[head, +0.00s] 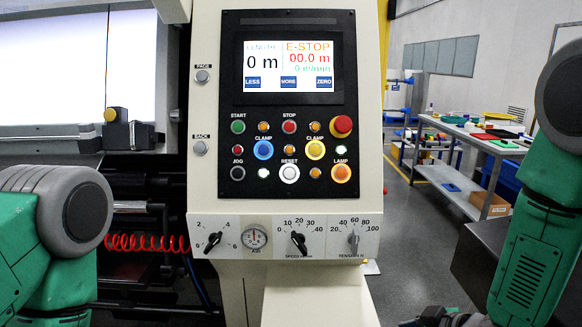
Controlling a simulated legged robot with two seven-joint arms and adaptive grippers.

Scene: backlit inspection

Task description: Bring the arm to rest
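My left arm, green with a grey joint, comes in at the lower left, and its gripper is out of view. My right arm, also green and grey, comes down the right edge. A dark mechanical part at the bottom edge, right of the machine, looks like the top of my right gripper (440,316); its fingers are not clear. Neither arm is seen touching the control panel (289,110). The panel's screen (290,67) reads E-STOP, 0 m and 00.0 m.
A red emergency button (341,124) sits at the panel's right, above a row of knobs and a gauge (255,237). A bright backlit screen (50,75) and a red coiled hose (145,243) are at left. A workbench (475,133) stands at back right beyond open floor.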

